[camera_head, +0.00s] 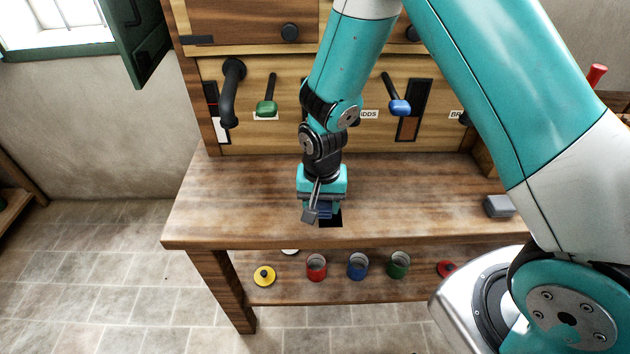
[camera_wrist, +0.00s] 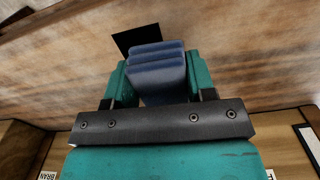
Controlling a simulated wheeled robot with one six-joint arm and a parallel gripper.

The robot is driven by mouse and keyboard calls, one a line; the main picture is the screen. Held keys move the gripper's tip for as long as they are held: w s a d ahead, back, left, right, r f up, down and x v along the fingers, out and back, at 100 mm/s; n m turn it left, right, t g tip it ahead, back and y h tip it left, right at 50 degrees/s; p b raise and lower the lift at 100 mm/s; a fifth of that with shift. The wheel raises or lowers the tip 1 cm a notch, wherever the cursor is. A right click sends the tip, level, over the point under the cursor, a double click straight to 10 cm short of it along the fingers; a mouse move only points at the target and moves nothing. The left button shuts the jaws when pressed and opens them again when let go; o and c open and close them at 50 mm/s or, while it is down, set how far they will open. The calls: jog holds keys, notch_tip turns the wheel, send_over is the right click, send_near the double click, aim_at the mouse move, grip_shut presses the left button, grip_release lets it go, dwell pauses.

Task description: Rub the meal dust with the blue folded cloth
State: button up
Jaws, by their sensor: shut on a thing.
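My gripper (camera_head: 322,210) is over the front middle of the wooden bench top (camera_head: 240,200), pointing down. In the wrist view its teal fingers (camera_wrist: 157,88) are shut on the blue folded cloth (camera_wrist: 157,68), one on each side. In the head view only a small dark blue part of the cloth (camera_head: 325,210) shows. A flat black square (camera_head: 334,220) lies on the bench right by the cloth; it also shows in the wrist view (camera_wrist: 130,40). I cannot tell whether the cloth touches the bench. I cannot make out any meal dust.
A grey block (camera_head: 499,206) sits at the right of the bench. Behind are a green-ended lever (camera_head: 266,108) and a blue-ended lever (camera_head: 400,107). Red (camera_head: 316,268), blue (camera_head: 357,267) and green (camera_head: 399,266) pots stand on the lower shelf. The bench's left side is clear.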

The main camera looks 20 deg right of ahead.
jog(key=shift+r+p, duration=1.8)
jog(key=shift+r, duration=0.7)
